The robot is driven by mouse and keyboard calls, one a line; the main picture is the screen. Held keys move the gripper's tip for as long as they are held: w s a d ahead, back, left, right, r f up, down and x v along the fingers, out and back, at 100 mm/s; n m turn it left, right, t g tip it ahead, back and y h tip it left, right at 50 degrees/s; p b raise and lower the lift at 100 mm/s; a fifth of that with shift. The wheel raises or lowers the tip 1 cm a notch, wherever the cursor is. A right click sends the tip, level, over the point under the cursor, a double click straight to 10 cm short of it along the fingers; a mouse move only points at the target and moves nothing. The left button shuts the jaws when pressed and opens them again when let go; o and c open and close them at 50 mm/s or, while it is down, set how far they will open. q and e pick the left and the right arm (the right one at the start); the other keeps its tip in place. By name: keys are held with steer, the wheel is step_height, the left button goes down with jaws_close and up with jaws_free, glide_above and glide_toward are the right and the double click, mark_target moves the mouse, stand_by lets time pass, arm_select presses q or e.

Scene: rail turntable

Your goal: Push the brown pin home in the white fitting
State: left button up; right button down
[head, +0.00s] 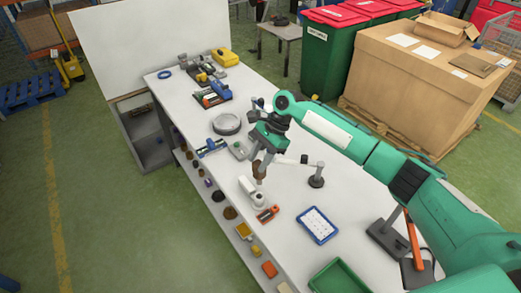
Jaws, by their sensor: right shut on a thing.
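My right gripper (262,159) is shut on the brown pin (259,170), pointing down over the bench. The pin stands roughly upright directly above the white fitting (257,200). Its lower end is close to the fitting's top, but at this size I cannot tell whether it is inside the opening or just over it. The white fitting lies on the white bench near its left edge. My left gripper is not in view.
An orange-red device (268,214) lies right beside the fitting. A small stand with a round dark base (316,181), a blue-framed tray (317,225) and a green tray (340,278) are to the right. A round grey turntable (227,124) is farther back.

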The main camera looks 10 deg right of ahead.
mark_target(256, 175)
steer(key=shift+s, duration=0.1)
steer(key=shift+r+p, duration=0.2)
steer(key=shift+p, duration=0.7)
steer(key=shift+f, duration=0.95)
steer(key=shift+f+b, duration=0.3)
steer(key=shift+f, duration=0.1)
steer(key=shift+a+f, duration=0.1)
steer(key=shift+f, duration=0.75)
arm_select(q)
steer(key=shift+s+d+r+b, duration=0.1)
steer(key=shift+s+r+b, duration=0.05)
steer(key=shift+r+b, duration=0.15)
arm_select(e)
steer(key=shift+f, duration=0.9)
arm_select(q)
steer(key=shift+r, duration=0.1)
